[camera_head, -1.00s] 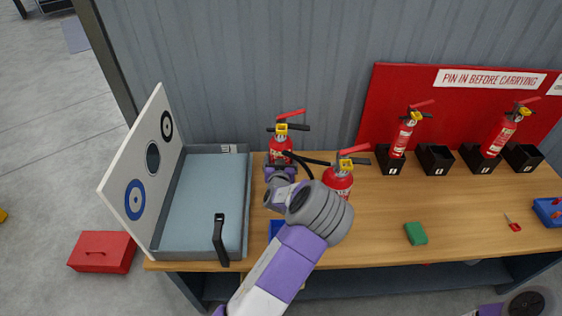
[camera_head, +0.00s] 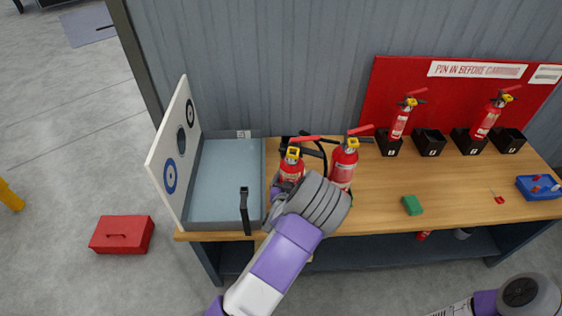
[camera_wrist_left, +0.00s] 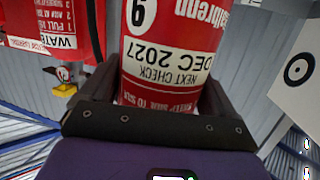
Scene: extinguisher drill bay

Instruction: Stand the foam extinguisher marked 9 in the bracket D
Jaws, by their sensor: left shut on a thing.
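The foam extinguisher marked 9 (camera_wrist_left: 175,50) is red with a white label, and its 9 shows upside down in the left wrist view. My left gripper (camera_wrist_left: 158,98) is shut around its body. In the head view the held extinguisher (camera_head: 292,168) is at the left part of the bench, its lower part and my fingers hidden behind my wrist. A second red extinguisher (camera_head: 343,164) stands close on its right; its label reads WATER in the left wrist view (camera_wrist_left: 40,22). Black brackets stand at the back right; their letters are too small to read. My right gripper is out of view.
Two brackets hold extinguishers (camera_head: 399,122) (camera_head: 486,120); the bracket between them (camera_head: 430,142) and the far right one (camera_head: 509,140) are empty. A grey open case (camera_head: 225,217) is at left. A green block (camera_head: 412,205) and blue tray (camera_head: 540,190) lie at right.

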